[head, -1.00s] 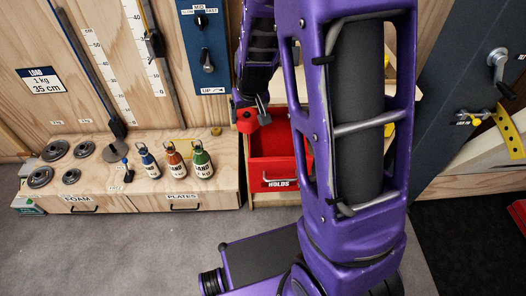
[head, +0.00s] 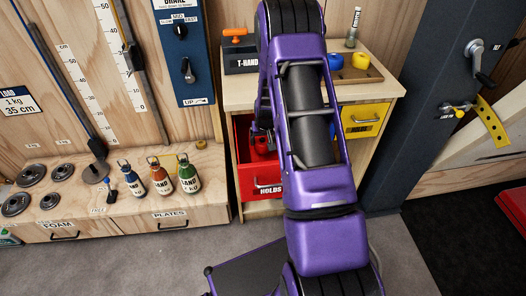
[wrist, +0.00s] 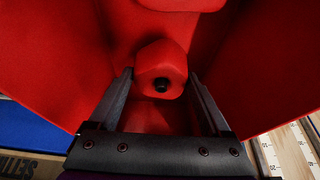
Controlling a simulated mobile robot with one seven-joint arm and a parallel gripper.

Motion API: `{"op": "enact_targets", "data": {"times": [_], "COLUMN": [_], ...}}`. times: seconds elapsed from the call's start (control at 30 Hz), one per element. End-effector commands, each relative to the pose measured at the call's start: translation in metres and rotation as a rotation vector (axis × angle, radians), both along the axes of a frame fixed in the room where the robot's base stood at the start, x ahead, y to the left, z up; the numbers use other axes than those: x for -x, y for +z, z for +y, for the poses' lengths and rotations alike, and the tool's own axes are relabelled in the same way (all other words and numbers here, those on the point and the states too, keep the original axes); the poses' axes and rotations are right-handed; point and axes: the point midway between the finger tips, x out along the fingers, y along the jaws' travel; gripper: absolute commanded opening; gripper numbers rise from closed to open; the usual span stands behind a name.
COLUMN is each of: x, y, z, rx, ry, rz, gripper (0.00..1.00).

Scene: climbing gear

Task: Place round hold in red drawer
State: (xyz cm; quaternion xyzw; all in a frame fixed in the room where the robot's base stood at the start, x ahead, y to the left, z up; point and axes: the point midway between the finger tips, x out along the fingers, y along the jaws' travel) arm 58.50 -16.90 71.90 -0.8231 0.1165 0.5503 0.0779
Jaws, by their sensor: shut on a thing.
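The red drawer (head: 262,182), labelled HOLDS, is open at the left of the wooden cabinet. My gripper (head: 260,136) reaches down into it, partly behind my arm. In the wrist view my gripper (wrist: 161,77) has a finger on each side of a red, roughly rounded hold (wrist: 160,62) with a dark hole, and is shut on it. The hold (head: 262,145) also shows low in the drawer in the head view. Red drawer surfaces (wrist: 60,70) surround it. Whether the hold touches the drawer floor cannot be told.
A blue hold (head: 335,62) and a yellow hold (head: 361,61) sit on the cabinet top. A T-HAND box (head: 240,62) stands there too. A yellow drawer (head: 362,118) is at the right. Several bottles (head: 161,176) stand on the low bench (head: 215,190) at the left.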

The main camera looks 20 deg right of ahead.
Motion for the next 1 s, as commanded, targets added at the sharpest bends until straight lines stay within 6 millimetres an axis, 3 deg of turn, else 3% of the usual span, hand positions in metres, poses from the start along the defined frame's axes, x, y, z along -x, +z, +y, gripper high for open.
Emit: {"op": "enact_targets", "data": {"times": [0.4,0.8,0.83,0.9,1.0], "x": [0.0,-0.001,0.0,0.0,0.0], "y": [-0.045,-0.05,-0.049,-0.049,-0.049], "z": [0.0,0.0,0.0,0.0,0.0], "rx": [0.001,0.001,0.001,0.001,0.001], "ry": [0.001,0.001,0.001,0.001,0.001], "rz": [-0.001,-0.002,-0.001,-0.001,-0.001], "gripper": [0.04,0.04,0.86,0.98,1.0]}}
